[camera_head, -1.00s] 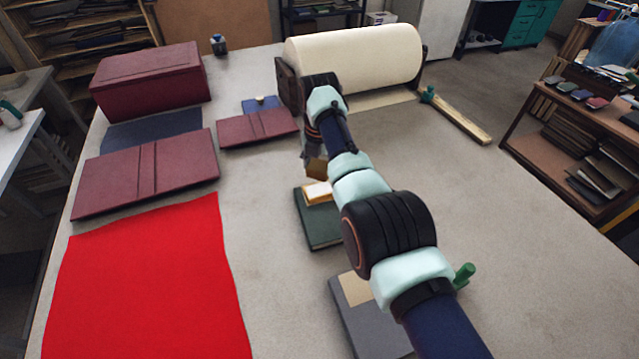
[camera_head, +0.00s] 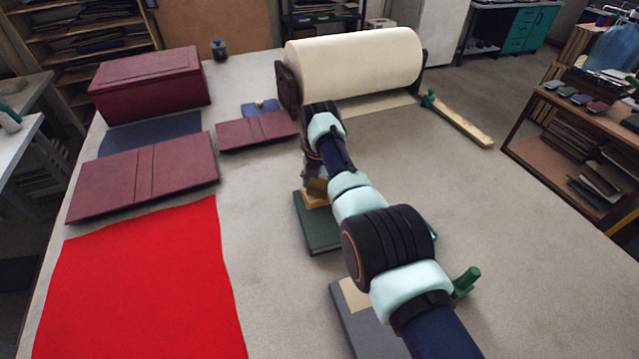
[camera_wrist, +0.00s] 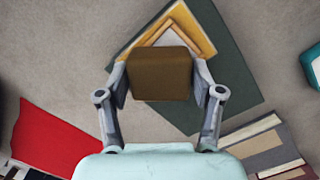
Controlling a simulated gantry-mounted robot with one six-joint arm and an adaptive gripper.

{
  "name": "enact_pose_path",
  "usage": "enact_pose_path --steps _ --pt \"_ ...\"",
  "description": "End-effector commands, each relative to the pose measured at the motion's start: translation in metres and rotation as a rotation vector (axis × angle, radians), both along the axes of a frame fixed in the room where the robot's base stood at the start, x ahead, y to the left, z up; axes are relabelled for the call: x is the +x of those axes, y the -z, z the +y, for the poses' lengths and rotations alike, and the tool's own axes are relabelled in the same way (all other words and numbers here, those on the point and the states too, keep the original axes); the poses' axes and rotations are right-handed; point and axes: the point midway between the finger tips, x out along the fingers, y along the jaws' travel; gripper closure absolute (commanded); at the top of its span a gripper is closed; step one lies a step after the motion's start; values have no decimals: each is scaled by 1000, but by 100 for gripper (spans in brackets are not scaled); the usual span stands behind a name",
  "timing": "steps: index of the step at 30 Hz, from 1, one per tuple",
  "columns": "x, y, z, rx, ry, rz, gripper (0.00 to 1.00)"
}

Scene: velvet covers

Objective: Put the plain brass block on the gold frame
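The plain brass block (camera_wrist: 160,73) is held between the two fingers of my gripper (camera_wrist: 160,80) in the wrist view. In the head view the block (camera_head: 318,186) shows low beside my wrist. The gold frame (camera_wrist: 190,28) lies on a dark green book (camera_wrist: 232,62), around a pale panel. The block covers the frame's near part in the wrist view. In the head view the frame (camera_head: 314,199) shows at the book's far end, right under the block. I cannot tell whether block and frame touch.
A grey book with a tan patch (camera_head: 355,293) lies nearer on the table. Red cloth (camera_head: 145,285) and maroon covers (camera_head: 145,175) lie left. A small brass-coloured thing (camera_head: 260,103) sits on a blue piece. A cream roll (camera_head: 355,62) stands behind.

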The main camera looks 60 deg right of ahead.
Motion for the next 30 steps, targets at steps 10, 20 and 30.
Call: enact_pose_path --steps 10,20,30 --pt "0 -1 0 -1 0 0 13" --pt "-1 -52 3 -4 0 -3 13" --pt "-4 -117 10 -2 0 -1 13"
